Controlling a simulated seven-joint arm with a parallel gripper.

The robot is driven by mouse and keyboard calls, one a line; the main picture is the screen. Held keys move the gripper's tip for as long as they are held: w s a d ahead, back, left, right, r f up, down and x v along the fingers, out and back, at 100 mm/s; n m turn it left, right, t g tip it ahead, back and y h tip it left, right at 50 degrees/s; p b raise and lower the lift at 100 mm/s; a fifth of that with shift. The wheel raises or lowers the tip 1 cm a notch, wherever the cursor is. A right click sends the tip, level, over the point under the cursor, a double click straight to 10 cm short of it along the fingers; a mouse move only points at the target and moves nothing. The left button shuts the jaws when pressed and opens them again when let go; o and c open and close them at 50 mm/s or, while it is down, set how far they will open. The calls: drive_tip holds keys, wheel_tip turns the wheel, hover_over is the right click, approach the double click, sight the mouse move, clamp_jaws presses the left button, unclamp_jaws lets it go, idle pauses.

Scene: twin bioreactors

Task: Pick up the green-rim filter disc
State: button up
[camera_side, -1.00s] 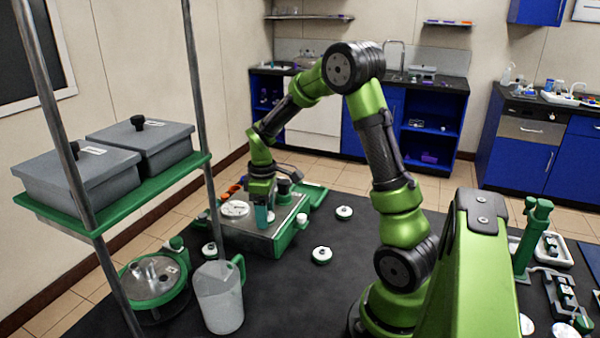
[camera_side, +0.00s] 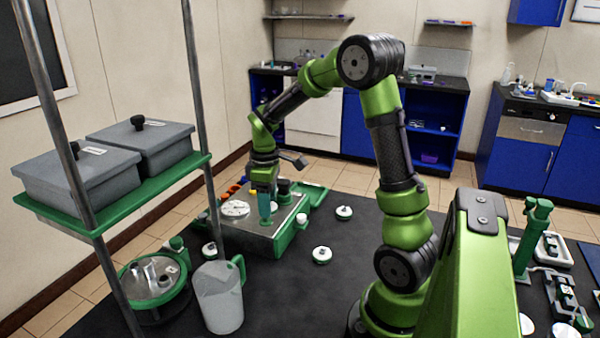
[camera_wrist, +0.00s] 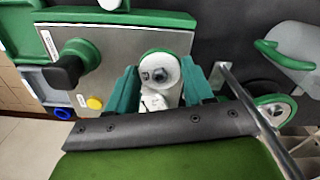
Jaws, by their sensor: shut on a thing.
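The green-rim filter disc (camera_wrist: 160,72), white with a dark centre and a green edge, sits between my two teal fingers in the wrist view. My gripper (camera_wrist: 160,88) is shut on it. In the side view my gripper (camera_side: 266,218) points down at the grey-topped, green-based bench unit (camera_side: 254,238). Only a bit of white shows beside the fingers there, so I cannot tell whether the disc touches the unit's top.
Similar white discs lie on the dark table, one at the centre (camera_side: 322,255) and one behind it (camera_side: 344,213). A jug (camera_side: 218,297), a round green-rimmed vessel (camera_side: 152,279) and a rack post (camera_side: 205,130) stand at left. A black knob (camera_wrist: 66,72) rises from the unit.

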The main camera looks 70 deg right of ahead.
drive_tip(key=s+a+r, duration=0.2)
drive_tip(key=s+a, duration=0.1)
drive_tip(key=s, duration=0.3)
drive_tip(key=s+a+r, duration=0.2)
drive_tip(key=s+a, duration=0.1)
drive_tip(key=s, duration=0.4)
drive_tip(key=shift+s+r, duration=0.15)
drive_tip(key=shift+a, duration=0.1)
